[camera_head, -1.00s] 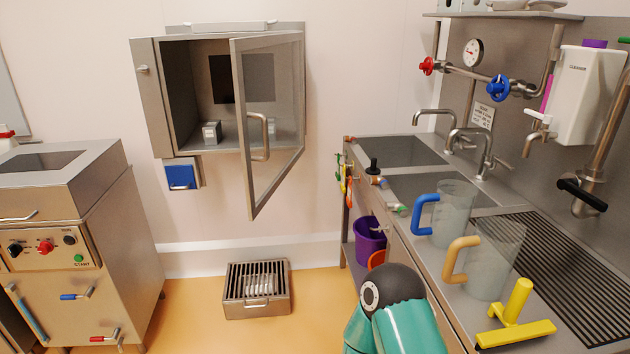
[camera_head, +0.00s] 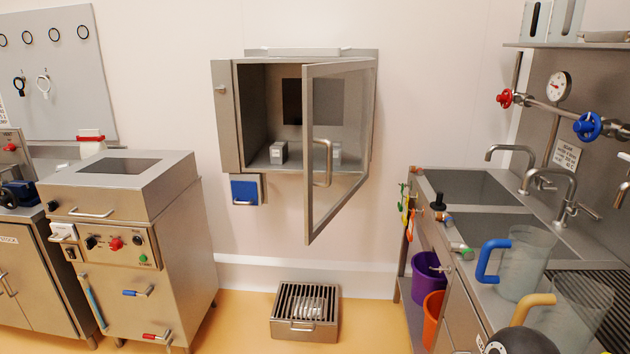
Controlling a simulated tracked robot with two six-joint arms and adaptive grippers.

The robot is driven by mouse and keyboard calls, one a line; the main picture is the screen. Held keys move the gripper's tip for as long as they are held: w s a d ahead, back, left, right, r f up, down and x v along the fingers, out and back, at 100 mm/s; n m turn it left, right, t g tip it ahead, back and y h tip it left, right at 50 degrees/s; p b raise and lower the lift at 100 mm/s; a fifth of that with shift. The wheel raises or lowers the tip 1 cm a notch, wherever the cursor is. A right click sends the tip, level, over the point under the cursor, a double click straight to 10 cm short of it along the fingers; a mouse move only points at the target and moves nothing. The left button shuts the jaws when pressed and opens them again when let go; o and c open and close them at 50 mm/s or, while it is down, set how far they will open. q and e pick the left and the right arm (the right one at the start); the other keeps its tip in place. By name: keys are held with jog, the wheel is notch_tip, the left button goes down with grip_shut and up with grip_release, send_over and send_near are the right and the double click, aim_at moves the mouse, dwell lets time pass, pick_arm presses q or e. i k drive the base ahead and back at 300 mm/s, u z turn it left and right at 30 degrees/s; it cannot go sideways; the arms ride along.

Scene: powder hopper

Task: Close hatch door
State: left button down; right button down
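The hatch is a steel wall cabinet (camera_head: 229,120) in the middle of the view. Its glass-paned door (camera_head: 309,200) is hinged on the right and stands wide open, swung out toward me. A curved handle (camera_head: 325,163) is on the door. A small grey block (camera_head: 278,152) sits inside the cabinet, and another shows through the glass. Neither of my grippers is in view. A dark rounded part of my own arm shows at the bottom right edge.
A steel machine (camera_head: 150,250) with knobs stands to the left. A sink counter (camera_head: 480,235) with jugs, taps and valves runs along the right. A slatted steel box (camera_head: 305,312) lies on the floor below the hatch. Orange floor around it is clear.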

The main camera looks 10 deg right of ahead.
aim_at(312, 70)
jog(key=z, duration=0.1)
jog(key=i, duration=1.2)
jog(key=z, duration=0.3)
